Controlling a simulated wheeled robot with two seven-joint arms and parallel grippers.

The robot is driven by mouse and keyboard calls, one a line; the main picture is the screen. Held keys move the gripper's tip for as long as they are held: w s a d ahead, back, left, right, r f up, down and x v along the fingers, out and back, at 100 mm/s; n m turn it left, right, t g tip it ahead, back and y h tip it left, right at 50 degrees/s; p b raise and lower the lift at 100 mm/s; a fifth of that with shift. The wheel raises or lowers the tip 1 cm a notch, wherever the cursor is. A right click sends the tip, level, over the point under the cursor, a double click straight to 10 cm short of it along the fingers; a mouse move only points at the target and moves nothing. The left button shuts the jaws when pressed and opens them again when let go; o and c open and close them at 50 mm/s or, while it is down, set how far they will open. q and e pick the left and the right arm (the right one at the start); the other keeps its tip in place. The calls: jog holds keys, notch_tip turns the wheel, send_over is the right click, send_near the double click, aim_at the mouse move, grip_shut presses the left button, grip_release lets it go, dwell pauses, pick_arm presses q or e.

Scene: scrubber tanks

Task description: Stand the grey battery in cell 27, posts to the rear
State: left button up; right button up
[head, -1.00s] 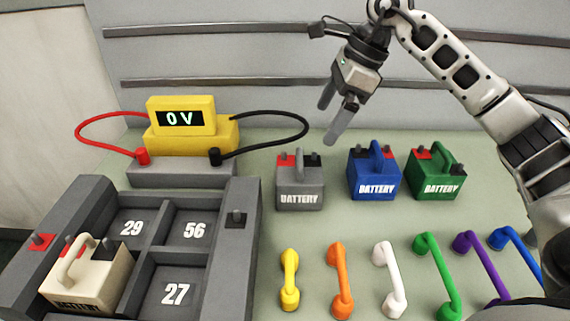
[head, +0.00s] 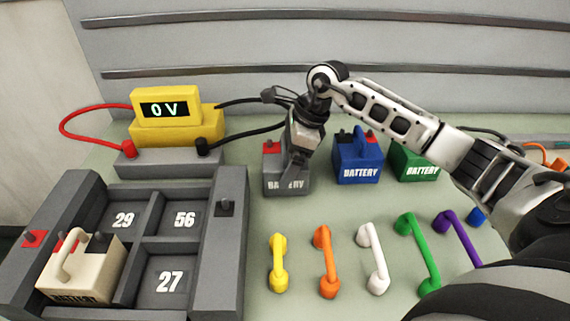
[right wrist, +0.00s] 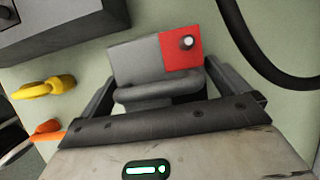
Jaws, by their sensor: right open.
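The grey battery (head: 272,182) stands upright on the bench right of the cell tray, its red patch and post at the rear left. My right gripper (head: 293,180) is lowered over it and hides its handle and right post in the head view. In the right wrist view the open jaws (right wrist: 160,88) lie on either side of the battery's grey handle (right wrist: 150,101), with no clear grip on it; the red patch (right wrist: 181,51) shows beyond. Cell 27 (head: 170,287), front right in the tray (head: 233,245), is empty. My left gripper is not in view.
A cream battery (head: 92,275) fills the cell left of 27. Cells 29 and 56 are empty. A blue battery (head: 357,168) and a green battery (head: 415,163) stand to the right. Several coloured handles, like the yellow one (head: 278,262), stand in front. The yellow meter (head: 180,127) reads 0 V.

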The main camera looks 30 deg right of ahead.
jog(key=shift+a+f, duration=0.1)
jog(key=shift+f, duration=0.25)
jog(key=c, duration=1.8)
jog(key=shift+w+r, duration=0.2)
jog(key=shift+r, duration=0.05)
jog(key=shift+c, duration=0.2)
jog(key=shift+r, duration=0.15)
